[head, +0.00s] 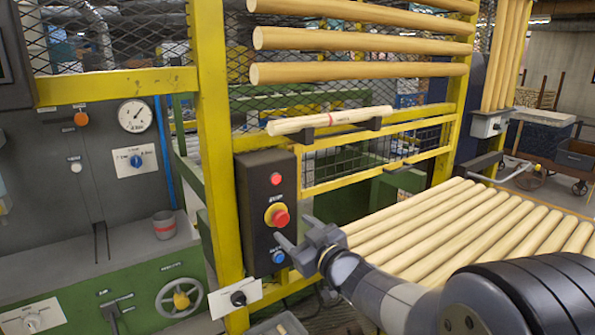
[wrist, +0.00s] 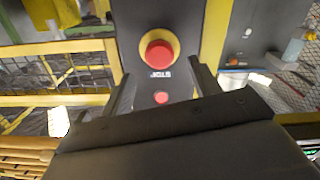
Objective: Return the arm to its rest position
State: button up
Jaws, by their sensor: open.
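My gripper (head: 289,246) is open and empty in the head view, in front of the lower part of a dark control box. In the wrist view its two fingers (wrist: 163,80) reach up on either side of the box's buttons. The control box (head: 254,178) carries a large red mushroom button on a yellow ring (head: 280,217), a small red button (head: 276,179) above it and a blue button (head: 278,257) below it. The red mushroom button also shows in the wrist view (wrist: 159,55). I cannot tell whether the fingers touch the box.
A bed of wooden rods (head: 460,225) lies right of my gripper, close to my arm. A yellow post (head: 214,150) stands left of the box. A green and grey machine (head: 80,190) with a gauge and handwheel (head: 180,297) fills the left. A marked rod (head: 330,120) rests on brackets above.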

aim_at(283, 219)
jog(key=p+x, duration=0.1)
jog(key=x, duration=0.4)
jog(key=shift+w+a, duration=0.15)
jog(key=shift+w, duration=0.05)
jog(key=shift+s+d, duration=0.3)
jog(key=shift+s, duration=0.05)
